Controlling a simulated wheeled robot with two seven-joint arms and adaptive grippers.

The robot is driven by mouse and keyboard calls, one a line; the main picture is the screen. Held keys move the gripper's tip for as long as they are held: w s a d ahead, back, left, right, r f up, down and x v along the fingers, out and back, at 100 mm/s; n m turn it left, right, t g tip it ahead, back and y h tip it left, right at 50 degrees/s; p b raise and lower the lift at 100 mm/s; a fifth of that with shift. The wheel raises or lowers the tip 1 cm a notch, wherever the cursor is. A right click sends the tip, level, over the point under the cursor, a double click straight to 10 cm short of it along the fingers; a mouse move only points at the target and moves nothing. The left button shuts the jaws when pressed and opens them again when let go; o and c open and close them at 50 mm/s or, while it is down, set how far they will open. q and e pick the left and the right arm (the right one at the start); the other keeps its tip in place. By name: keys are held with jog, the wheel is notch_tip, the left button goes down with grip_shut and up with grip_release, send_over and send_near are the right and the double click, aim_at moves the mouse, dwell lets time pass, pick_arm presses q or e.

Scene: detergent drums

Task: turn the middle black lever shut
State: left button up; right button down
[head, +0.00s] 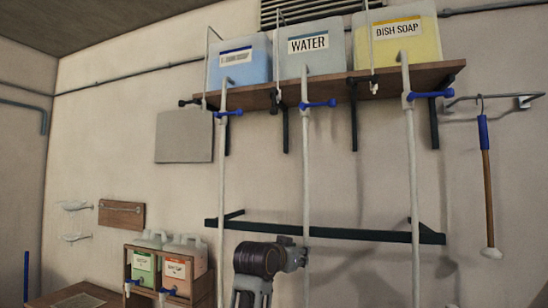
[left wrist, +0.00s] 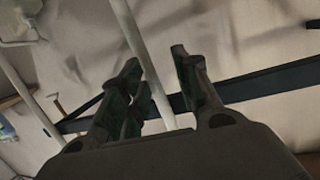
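Small black levers sit on thin white tubes at the shelf's front edge. The middle black lever (head: 275,102) is below the gap between the blue drum (head: 240,66) and the white WATER drum (head: 312,72); its exact angle is too small to tell. Another black lever (head: 190,102) is to its left and one (head: 372,83) to its right. My left gripper (left wrist: 157,62) is open and empty in the left wrist view, a white pipe (left wrist: 135,35) showing between its fingers. In the head view my arm is low, far below the levers, fingertips unclear. The right gripper is out of view.
Blue handles, one (head: 317,104) in the middle, sit on the white pipes (head: 307,180) below the shelf (head: 330,88). A dark rail (head: 350,234) crosses the wall. A yellow drum (head: 398,42) stands right. Small jugs (head: 180,252) stand low left.

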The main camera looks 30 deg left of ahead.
pick_arm(q)
notch_tip(320, 180, up, 12)
jog(key=s+a+t, duration=0.1)
jog(key=a+t, duration=0.1)
jog(key=n+t, duration=0.1)
jog(key=t, duration=0.4)
send_near(273, 103)
jog(key=v, duration=0.3)
jog(key=shift+f, duration=0.15)
jog(key=shift+w, duration=0.1)
jog(key=shift+p+x, duration=2.85)
jog(key=shift+x, duration=4)
grip_shut()
